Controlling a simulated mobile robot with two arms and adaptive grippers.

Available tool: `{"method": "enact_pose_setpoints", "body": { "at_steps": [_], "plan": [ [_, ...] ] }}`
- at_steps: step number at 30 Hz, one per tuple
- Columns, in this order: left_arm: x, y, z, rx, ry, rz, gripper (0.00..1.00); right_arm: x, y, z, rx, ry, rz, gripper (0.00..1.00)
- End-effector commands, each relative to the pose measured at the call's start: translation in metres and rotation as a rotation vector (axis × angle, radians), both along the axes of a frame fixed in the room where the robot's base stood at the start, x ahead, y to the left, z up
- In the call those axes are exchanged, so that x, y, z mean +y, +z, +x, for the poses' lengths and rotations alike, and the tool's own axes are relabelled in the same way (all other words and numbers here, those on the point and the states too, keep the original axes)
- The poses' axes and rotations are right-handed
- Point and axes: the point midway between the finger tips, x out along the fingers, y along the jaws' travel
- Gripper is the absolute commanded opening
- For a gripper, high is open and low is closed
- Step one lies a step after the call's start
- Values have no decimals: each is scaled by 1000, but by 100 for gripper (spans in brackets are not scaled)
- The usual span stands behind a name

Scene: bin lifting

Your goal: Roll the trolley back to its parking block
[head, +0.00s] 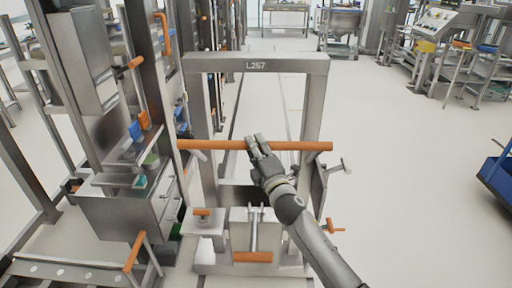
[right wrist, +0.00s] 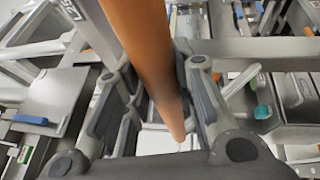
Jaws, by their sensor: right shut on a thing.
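A grey upright metal frame marked L257 (head: 256,66) stands ahead of me in the head view. A horizontal orange bar (head: 300,146) crosses it at mid height. My right gripper (head: 256,143) is shut on this bar, a little right of its left half. In the right wrist view the orange bar (right wrist: 140,40) runs between the two fingers of the gripper (right wrist: 155,105). I cannot tell with certainty which parts belong to the trolley, or pick out its parking block. My left gripper is not in view.
Below the bar is a grey unit with an orange-handled lever (head: 253,256). Tall metal racks and a cabinet (head: 85,55) crowd the left. A blue bin (head: 497,175) is at the right edge. The pale floor (head: 400,190) between is clear.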

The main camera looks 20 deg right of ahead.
Motion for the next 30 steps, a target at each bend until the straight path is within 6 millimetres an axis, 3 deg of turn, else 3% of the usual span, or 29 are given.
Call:
{"method": "enact_pose_setpoints", "body": {
  "at_steps": [1, 2, 7, 20, 30],
  "plan": [
    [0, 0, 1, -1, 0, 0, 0, 1, 5, 0, -8, 2, 3, 0],
    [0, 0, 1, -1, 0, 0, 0, 1, 5, 0, -8, 2, 3, 27],
    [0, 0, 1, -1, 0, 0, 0, 1, 4, 0, -7, 1, 3, 48],
    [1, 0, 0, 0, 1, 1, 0, -1, 0, -7, -2, -1, 1, 48],
    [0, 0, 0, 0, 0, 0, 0, -8, -11, -63, -1, 0, 1, 48]
  ]
}}
